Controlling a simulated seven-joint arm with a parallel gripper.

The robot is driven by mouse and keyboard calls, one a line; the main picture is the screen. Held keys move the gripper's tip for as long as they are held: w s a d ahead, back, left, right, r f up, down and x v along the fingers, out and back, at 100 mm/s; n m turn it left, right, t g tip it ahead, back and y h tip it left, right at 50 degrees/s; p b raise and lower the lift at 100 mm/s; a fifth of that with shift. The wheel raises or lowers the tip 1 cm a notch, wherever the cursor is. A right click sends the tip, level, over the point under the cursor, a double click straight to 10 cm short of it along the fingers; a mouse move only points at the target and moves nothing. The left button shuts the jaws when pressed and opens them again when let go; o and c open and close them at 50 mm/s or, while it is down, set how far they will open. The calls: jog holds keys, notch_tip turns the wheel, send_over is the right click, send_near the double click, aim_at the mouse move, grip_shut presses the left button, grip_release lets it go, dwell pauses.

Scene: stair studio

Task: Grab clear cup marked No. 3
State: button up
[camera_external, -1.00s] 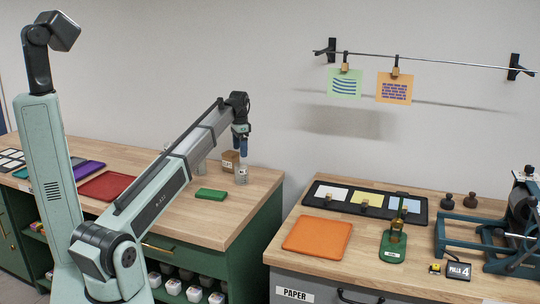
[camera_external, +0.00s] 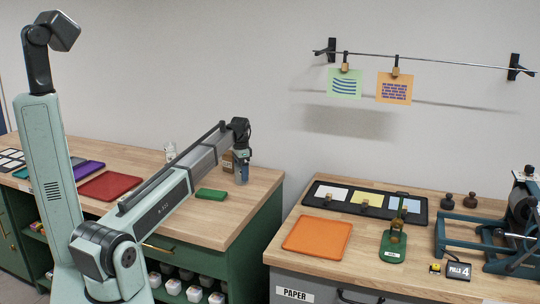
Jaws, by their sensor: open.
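My gripper (camera_external: 242,171) is low over the far right part of the left wooden worktop, its fingers pointing down. Another clear vessel (camera_external: 170,151) stands further back on the same worktop, behind my arm. No number can be read on either one.
A brown box (camera_external: 228,160) is close behind my gripper. A green block (camera_external: 211,195) lies in front, and a red tray (camera_external: 107,186) is further left. A gap separates this worktop from the right one, which holds an orange tray (camera_external: 318,236).

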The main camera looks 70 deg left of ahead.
jog(key=shift+f, duration=0.8)
jog(key=shift+c, duration=0.3)
jog(key=c, duration=1)
jog(key=shift+r, duration=0.1)
jog(key=shift+c, duration=0.2)
